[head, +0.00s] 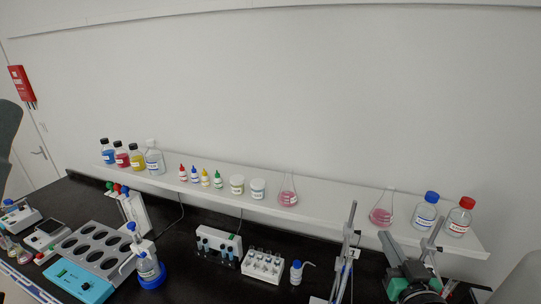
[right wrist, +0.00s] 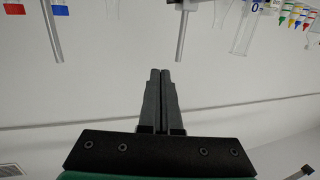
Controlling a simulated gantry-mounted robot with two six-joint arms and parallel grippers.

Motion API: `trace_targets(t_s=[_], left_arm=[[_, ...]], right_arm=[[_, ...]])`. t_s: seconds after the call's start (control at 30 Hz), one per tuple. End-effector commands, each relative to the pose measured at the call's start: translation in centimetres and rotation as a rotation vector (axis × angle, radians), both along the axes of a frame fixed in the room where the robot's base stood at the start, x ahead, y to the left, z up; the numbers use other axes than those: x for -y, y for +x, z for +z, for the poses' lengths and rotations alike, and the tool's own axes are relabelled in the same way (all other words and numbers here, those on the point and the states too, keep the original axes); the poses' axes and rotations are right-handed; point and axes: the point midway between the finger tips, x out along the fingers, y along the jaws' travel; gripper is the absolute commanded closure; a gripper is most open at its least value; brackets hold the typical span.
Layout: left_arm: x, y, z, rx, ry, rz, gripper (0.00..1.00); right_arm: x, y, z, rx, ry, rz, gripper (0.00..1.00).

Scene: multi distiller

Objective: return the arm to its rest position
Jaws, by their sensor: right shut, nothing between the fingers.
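My right gripper (head: 386,240) is at the lower right of the head view, in front of the shelf, below the pink flask and beside metal stand rods. In the right wrist view my right gripper (right wrist: 160,72) has its two dark fingers together, with nothing between them. The fingers show against the pale wall and touch nothing that I can see. A grey piece at the left edge of the head view may be part of my left arm; no left fingers show.
A metal stand (head: 345,255) is left of my right gripper. A pink flask (head: 381,216), a blue-capped bottle (head: 425,214) and a red-capped bottle (head: 459,220) stand on the shelf (head: 335,208) behind.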

Motion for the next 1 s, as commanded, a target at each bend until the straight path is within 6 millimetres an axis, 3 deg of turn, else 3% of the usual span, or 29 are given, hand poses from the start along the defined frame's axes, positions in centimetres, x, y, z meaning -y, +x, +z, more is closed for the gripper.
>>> trace_targets(t_s=[0.03, 0.13, 0.2, 0.3, 0.4, 0.5, 0.6, 1.0], left_arm=[[0.0, 0.0, 0.1, 0.0, 0.0, 0.0, 0.5], [0.0, 0.0, 0.1, 0.0, 0.0, 0.0, 0.5], [0.0, 0.0, 0.2, 0.0, 0.0, 0.0, 0.5], [0.0, 0.0, 0.2, 0.0, 0.0, 0.0, 0.5], [0.0, 0.0, 0.3, 0.0, 0.0, 0.0, 0.5], [0.0, 0.0, 0.3, 0.0, 0.0, 0.0, 0.5], [0.0, 0.0, 0.3, 0.0, 0.0, 0.0, 0.5], [0.0, 0.0, 0.3, 0.0, 0.0, 0.0, 0.5]], right_arm=[[-1.3, -0.6, 4.5, 0.096, -0.01, 0.021, 1.0], [-3.7, -3.0, 12.8, 0.286, -0.026, 0.059, 1.0], [-5.3, -5.6, 18.3, 0.422, -0.033, 0.086, 1.0], [-7.3, -10.2, 24.9, 0.608, -0.037, 0.121, 1.0], [-8.6, -14.6, 29.4, 0.756, -0.036, 0.147, 1.0], [-9.3, -17.6, 31.8, 0.848, -0.033, 0.163, 1.0], [-9.5, -18.9, 32.7, 0.886, -0.031, 0.17, 1.0], [-9.5, -18.9, 32.7, 0.886, -0.032, 0.169, 1.0]])
